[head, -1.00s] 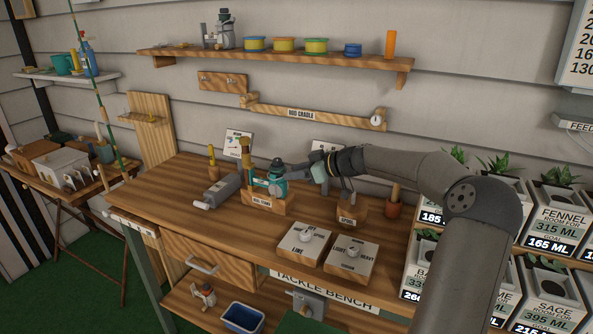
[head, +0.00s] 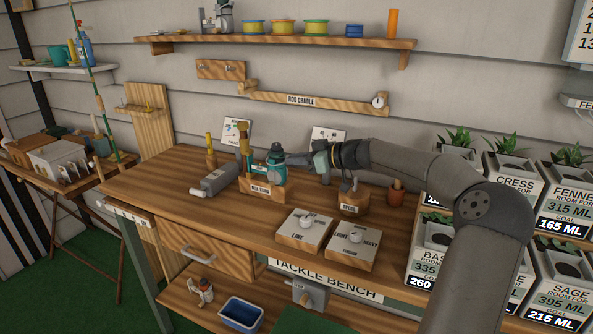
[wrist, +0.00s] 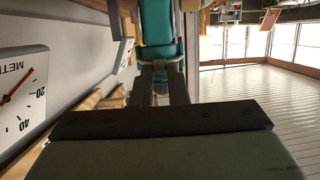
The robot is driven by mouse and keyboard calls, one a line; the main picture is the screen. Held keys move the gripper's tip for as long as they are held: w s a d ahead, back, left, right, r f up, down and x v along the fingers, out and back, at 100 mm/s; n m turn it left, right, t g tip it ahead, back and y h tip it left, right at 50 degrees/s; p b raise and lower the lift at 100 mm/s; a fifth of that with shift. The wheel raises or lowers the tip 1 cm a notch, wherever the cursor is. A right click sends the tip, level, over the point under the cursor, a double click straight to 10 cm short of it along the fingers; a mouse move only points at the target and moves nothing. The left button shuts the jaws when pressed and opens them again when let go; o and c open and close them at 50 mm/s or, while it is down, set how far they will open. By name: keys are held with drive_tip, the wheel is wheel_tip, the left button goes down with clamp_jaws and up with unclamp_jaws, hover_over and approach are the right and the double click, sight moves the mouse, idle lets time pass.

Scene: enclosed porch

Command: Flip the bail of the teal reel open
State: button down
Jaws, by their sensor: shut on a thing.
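The teal reel (head: 277,175) sits on a wooden reel stand (head: 262,191) on the tackle bench. My gripper (head: 288,160) reaches in from the right at the reel's upper part, with its fingers nearly level. In the wrist view the two grey fingers (wrist: 162,75) are close together against the teal reel (wrist: 160,28). They are shut on a part of the reel; it looks like the bail, but the fingers hide most of it. I cannot tell the bail's exact angle.
A grey cylinder (head: 215,181) lies left of the stand. A wooden spool holder (head: 353,201) stands right, beneath my arm. Two boxes with knobs, one the line box (head: 303,232), sit at the front. A small dial (head: 377,102) is on the wall.

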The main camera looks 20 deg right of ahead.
idle(0.3)
drive_tip(key=c, duration=1.4)
unclamp_jaws()
drive_tip(key=s+a+r+b, duration=0.3)
drive_tip(key=s+a+r, duration=0.1)
drive_tip(key=s+r, duration=0.9)
drive_tip(key=shift+s, duration=0.3)
